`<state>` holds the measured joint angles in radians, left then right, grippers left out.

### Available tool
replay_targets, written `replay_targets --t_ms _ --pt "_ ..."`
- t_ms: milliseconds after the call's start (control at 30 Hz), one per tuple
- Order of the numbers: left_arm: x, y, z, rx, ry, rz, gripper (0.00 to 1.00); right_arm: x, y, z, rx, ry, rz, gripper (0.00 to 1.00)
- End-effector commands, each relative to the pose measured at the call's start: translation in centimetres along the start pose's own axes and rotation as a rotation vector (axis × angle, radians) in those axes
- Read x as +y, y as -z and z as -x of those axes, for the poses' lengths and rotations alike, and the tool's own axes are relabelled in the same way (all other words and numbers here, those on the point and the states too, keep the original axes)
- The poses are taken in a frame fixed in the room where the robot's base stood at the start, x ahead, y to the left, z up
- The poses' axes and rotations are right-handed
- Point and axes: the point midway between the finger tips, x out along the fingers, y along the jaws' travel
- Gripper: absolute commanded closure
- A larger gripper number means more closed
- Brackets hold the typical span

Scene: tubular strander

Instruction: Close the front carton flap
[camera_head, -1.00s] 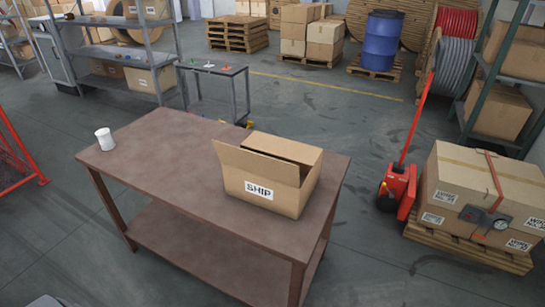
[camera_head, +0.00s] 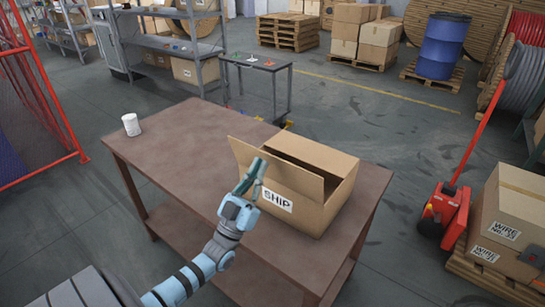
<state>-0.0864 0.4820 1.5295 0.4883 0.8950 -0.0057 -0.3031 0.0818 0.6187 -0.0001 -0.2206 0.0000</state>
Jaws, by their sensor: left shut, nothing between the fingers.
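The SHIP carton (camera_head: 318,213) stands on the right part of the brown table (camera_head: 185,140). Its front flap (camera_head: 290,180) stands up and leans outward along the near side. Another flap (camera_head: 315,152) lies over the top at the back, with a dark gap between the two. My left gripper (camera_head: 254,172) is shut and empty. It points upward in front of the front flap's left part and overlaps it in the picture; I cannot tell whether they touch. It hides part of the flap and carton front beside the SHIP label. My right gripper is not in view.
A white cup (camera_head: 131,125) stands at the table's left end, and the table between it and the carton is clear. A small grey cart (camera_head: 255,70) stands behind the table. A red pallet jack (camera_head: 450,205) and strapped boxes (camera_head: 510,215) stand at the right.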

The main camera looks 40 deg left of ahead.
Motion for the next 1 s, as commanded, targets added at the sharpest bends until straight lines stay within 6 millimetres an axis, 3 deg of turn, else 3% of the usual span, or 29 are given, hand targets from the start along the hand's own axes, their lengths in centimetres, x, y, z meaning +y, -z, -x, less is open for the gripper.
replay_targets --t_ms 33,133,300,1000 --pt "0.0 0.1 -1.1 0.002 0.0 0.0 1.0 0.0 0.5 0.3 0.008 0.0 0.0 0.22" --pt "0.0 -1.6 -2.0 0.001 0.001 0.0 1.0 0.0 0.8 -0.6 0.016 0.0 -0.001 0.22" --pt "0.1 -2.8 -3.2 -0.001 0.0 0.0 1.0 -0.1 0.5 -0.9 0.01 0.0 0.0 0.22" --pt "0.1 -3.0 -3.5 -0.007 -0.002 0.002 1.0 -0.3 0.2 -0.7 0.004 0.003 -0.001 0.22"
